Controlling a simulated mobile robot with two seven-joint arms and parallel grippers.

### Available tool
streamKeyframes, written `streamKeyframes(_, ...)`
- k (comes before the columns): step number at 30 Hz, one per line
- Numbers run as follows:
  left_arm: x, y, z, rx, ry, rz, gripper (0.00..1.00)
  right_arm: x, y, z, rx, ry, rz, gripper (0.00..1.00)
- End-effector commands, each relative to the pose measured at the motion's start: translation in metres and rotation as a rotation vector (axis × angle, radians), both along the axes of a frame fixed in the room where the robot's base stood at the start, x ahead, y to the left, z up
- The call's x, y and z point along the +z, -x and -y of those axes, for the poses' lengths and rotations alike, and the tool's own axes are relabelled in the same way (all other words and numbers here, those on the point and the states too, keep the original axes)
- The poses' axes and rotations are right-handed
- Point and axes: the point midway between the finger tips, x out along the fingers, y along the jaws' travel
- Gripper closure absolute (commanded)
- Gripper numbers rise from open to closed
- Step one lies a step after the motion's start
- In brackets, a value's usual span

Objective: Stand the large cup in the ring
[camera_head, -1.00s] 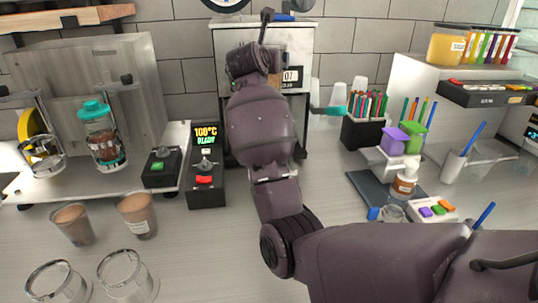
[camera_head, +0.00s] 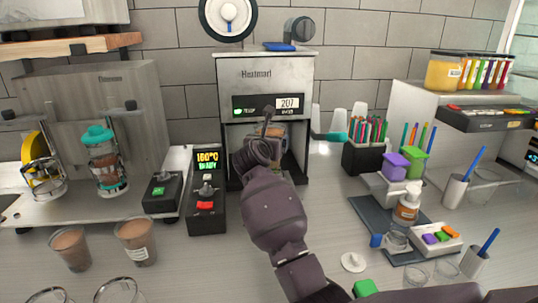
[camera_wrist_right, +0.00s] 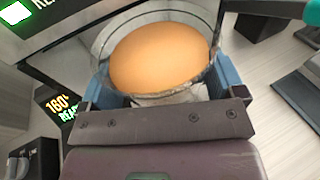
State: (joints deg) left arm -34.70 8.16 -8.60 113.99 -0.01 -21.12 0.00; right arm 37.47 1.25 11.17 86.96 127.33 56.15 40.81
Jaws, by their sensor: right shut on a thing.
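The large cup (camera_wrist_right: 160,55) is a clear cup with tan-orange contents, seen from above in the right wrist view. My right gripper (camera_wrist_right: 165,78) is shut on it, with a blue-grey finger on each side. In the head view my right arm reaches to the open bay of the steel sealer (camera_head: 262,72), which has a lit display. The right gripper and cup are mostly hidden there behind my wrist. The ring cannot be made out, so I cannot tell how the cup sits relative to it. My left gripper is not in view.
A black control box (camera_head: 206,190) reading 160°C stands left of the sealer. Two brown-filled cups (camera_head: 70,248) (camera_head: 136,241) stand at the front left, with empty clear cups below. A pen holder (camera_head: 365,155) and a dark mat (camera_head: 370,215) with a bottle are at the right.

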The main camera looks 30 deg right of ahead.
Motion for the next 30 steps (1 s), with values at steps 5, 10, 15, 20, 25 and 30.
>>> streamKeyframes(5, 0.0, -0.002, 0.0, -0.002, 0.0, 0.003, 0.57, -0.019, 0.0, 0.001, 0.0, 0.003, 0.001, 0.55)
streamKeyframes(10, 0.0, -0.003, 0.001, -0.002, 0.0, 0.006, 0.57, -0.037, 0.0, 0.0, 0.0, 0.003, 0.002, 0.55)
streamKeyframes(15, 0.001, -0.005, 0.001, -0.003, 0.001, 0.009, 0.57, -0.04, 0.0, 0.0, 0.001, 0.001, 0.004, 0.55)
streamKeyframes(20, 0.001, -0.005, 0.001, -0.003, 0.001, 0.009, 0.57, -0.04, 0.0, 0.0, 0.001, 0.001, 0.004, 0.55)
streamKeyframes(25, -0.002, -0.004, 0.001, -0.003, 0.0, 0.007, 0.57, -0.044, 0.0, 0.0, 0.001, 0.001, 0.004, 0.55)
streamKeyframes(30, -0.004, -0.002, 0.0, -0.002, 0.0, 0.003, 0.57, -0.048, 0.0, 0.0, 0.001, 0.002, 0.004, 0.55)
